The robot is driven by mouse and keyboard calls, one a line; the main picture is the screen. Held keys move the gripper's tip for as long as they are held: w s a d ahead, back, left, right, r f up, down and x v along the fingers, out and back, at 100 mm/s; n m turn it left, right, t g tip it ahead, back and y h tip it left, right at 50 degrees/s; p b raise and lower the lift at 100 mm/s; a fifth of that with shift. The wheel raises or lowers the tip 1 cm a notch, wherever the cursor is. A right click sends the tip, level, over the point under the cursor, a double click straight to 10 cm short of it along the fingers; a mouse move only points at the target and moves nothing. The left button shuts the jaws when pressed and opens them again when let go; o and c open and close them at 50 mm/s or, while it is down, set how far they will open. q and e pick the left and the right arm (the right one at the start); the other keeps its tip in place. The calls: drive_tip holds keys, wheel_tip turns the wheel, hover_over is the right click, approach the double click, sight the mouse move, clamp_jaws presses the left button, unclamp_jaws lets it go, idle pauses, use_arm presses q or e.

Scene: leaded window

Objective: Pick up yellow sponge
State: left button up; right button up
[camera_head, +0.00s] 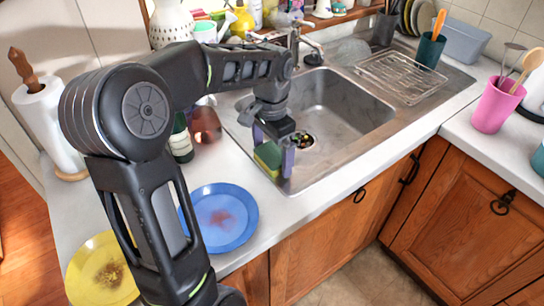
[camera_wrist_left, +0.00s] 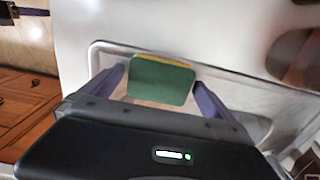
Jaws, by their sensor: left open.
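The yellow sponge (camera_head: 268,157) has a green scouring side. It stands at the left front edge of the sink, partly hidden by my left gripper. In the left wrist view the sponge (camera_wrist_left: 160,80) shows its green face and a thin yellow strip along the top. My left gripper (camera_head: 273,152) is open, with one purple finger on each side of the sponge. In the left wrist view small gaps show between the fingers of the left gripper (camera_wrist_left: 160,90) and the sponge.
The metal sink basin (camera_head: 345,105) lies right of the gripper. A blue plate (camera_head: 232,225) and a yellow plate (camera_head: 100,280) sit on the counter at left. A dark bottle (camera_head: 180,142) and a brown-red jar (camera_head: 206,125) stand close behind the gripper. Faucet (camera_head: 294,40) is at the back.

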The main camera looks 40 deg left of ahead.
sight(272, 154)
use_arm(q)
drive_tip(key=shift+f, duration=0.25)
idle(0.4)
drive_tip(key=c, duration=1.3)
wheel_tip(272, 154, up, 10)
drive_tip(key=shift+r+p, duration=0.1)
drive_tip(key=shift+p, duration=0.25)
idle(0.5)
